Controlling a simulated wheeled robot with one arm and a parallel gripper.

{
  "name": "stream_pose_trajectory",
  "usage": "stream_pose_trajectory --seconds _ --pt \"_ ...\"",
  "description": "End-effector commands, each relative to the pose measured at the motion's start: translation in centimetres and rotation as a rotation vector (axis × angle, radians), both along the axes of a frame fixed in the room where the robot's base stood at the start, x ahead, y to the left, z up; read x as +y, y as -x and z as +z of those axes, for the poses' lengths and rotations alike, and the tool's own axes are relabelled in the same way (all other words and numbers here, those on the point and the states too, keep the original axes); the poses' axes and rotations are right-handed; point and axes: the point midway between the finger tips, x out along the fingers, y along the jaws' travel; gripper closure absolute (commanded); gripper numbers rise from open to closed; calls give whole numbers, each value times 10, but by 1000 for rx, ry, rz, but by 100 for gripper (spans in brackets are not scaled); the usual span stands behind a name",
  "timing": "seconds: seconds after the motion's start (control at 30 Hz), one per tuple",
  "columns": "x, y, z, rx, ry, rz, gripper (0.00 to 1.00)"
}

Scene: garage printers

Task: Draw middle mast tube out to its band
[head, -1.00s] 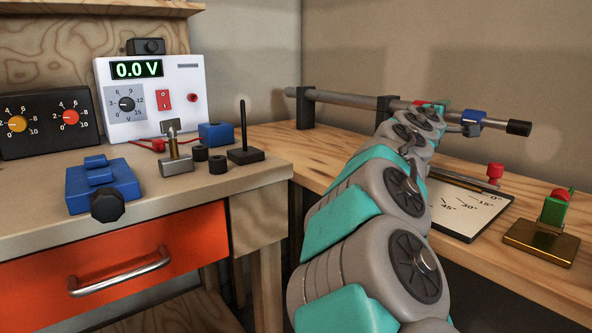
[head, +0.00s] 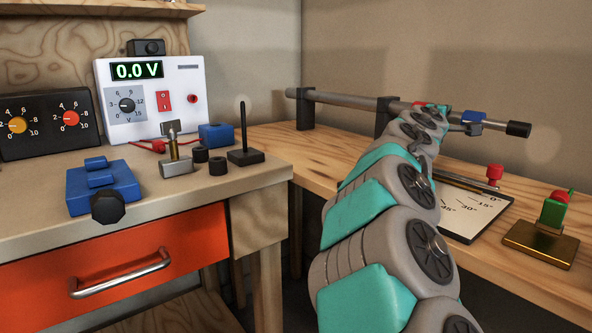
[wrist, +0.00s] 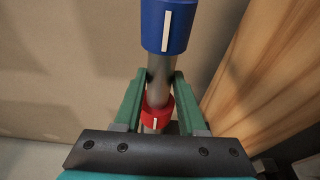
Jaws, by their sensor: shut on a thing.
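The mast (head: 340,98) lies level along the back of the wooden bench. It has a red collar (wrist: 158,110) and a blue collar (head: 474,117), each with a white mark in the wrist view, where the blue collar (wrist: 167,25) is at the top. A grey tube (wrist: 161,68) shows between the collars. My gripper (wrist: 160,80) is shut on this grey tube, its green fingers on either side, with the red collar lower between them. In the head view my arm hides most of the gripper and the middle of the mast. A black cap (head: 518,129) ends the mast at right.
Black stands (head: 305,110) hold the mast above the bench. An angle board (head: 465,213) and a brass base with a green block (head: 552,212) lie in front. The left workbench holds a power supply (head: 152,95) and a blue vise (head: 103,187).

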Motion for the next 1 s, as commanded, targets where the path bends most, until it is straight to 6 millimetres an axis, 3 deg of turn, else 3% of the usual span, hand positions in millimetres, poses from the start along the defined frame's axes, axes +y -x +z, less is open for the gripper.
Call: stream_pose_trajectory --seconds 0.27,1.0 --pt "0 0 0 0 0 0 100" --pt "-7 9 0 1 0 -2 100"
